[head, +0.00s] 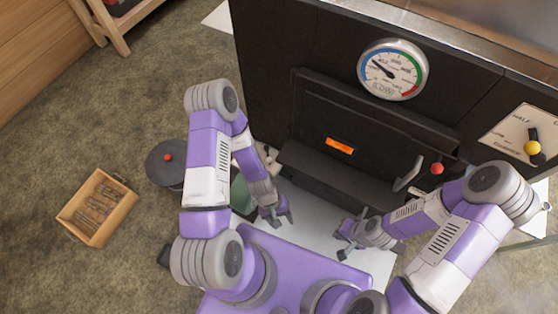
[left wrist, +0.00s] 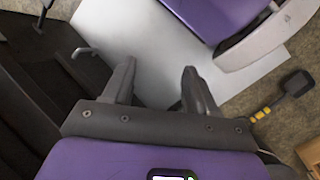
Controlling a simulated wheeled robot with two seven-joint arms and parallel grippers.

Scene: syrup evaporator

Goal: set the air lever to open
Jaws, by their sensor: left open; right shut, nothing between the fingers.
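A lever with a yellow ball knob (head: 533,147) sits on a pale plate (head: 508,132) on the right of the black evaporator front. The plate carries the word HALF; its other lettering is cut off or too small to read. The knob hangs at the lower right part of the plate. A red ball knob (head: 437,168) is lower, near the door handle. My left gripper (head: 277,215) is open and empty, low in front of the firebox, far from the yellow knob; its spread fingers show in the left wrist view (left wrist: 158,80). My right gripper (head: 348,240) is shut and empty, below the levers.
A round gauge (head: 392,70) is on the evaporator front (head: 280,60). The firebox door has a glowing orange slot (head: 339,146) and a grey handle (head: 408,174). A wooden crate (head: 125,218) and a dark round container (head: 160,172) stand on the floor at left.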

